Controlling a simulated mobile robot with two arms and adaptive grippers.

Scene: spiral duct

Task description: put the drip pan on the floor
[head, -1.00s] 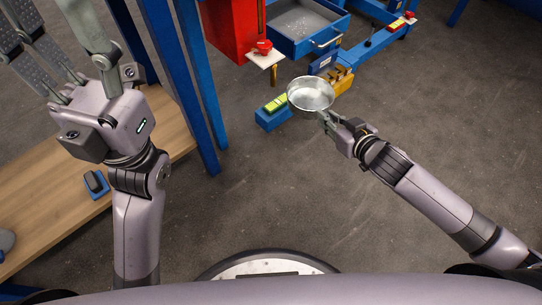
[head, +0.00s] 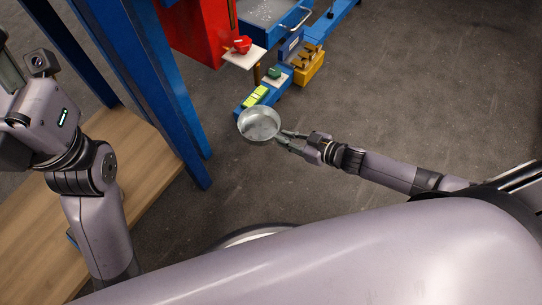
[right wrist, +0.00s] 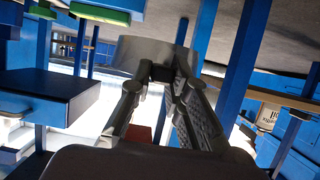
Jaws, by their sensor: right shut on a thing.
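The drip pan (head: 259,123) is a round, shallow, shiny metal pan in the middle of the head view. My right gripper (head: 284,138) is shut on its right rim and holds it, open side up as far as I can see. In the right wrist view the pan (right wrist: 140,55) shows as a grey curved wall between the fingers of my right gripper (right wrist: 163,75). The floor (head: 400,110) is dark grey concrete. My left arm is at the left of the head view, and its fingers are cut off by the edge.
Beyond the pan stand a blue bin with yellow-green items (head: 256,97) and a yellow bin (head: 309,65). A red cabinet (head: 192,30) and an open blue drawer (head: 270,12) are at the top. Blue posts and a wooden shelf (head: 130,165) stand left. The floor at right is clear.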

